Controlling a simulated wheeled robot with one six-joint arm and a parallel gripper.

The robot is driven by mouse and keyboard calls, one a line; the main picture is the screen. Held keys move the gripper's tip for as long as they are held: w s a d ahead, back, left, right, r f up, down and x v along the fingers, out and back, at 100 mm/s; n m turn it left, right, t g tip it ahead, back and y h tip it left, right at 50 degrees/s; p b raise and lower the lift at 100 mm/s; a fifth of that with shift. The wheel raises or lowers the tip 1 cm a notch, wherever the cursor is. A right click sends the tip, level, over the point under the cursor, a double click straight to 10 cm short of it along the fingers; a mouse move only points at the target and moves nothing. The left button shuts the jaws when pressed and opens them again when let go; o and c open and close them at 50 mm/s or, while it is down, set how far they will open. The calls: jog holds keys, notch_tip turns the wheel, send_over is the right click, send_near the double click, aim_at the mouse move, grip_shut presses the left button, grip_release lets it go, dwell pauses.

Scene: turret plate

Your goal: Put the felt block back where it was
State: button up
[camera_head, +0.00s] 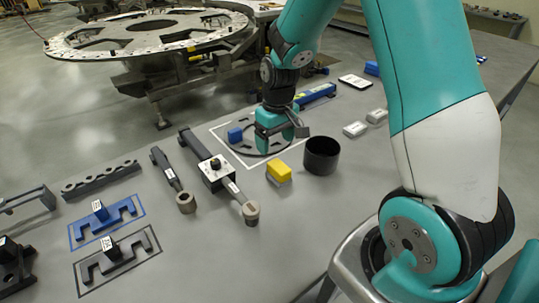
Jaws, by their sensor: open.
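My gripper (282,136) is open and points down over the dark round plate (247,149) inside a white-outlined square on the table. A small blue block (235,135) sits at the left side of that plate, apart from my gripper. A yellow block (279,171) lies on the table just in front of the white outline. I cannot tell from this view which block is felt. My gripper hides part of the plate, and I see nothing held between the fingers.
A black round cup (321,155) stands right of the yellow block. Two pale small boxes (355,129) (376,116) lie farther right. Long dark tools (217,174) lie left of the plate. The front middle table is clear.

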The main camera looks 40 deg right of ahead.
jog(key=s+a+r+n+y, duration=0.1)
jog(key=s+a+r+n, duration=0.1)
jog(key=s+a+r, duration=0.35)
jog(key=s+a+r+n+y, duration=0.1)
jog(key=s+a+r, duration=0.2)
jog(key=a+r, duration=0.4)
jog(key=s+a+r+n+y, duration=0.1)
jog(key=s+a+r+n, duration=0.2)
jog(key=s+a, duration=0.4)
jog(key=s, duration=0.6)
jog(key=shift+a+r+y, duration=0.2)
jog(key=shift+r+y, duration=0.05)
jog(key=shift+y, duration=0.15)
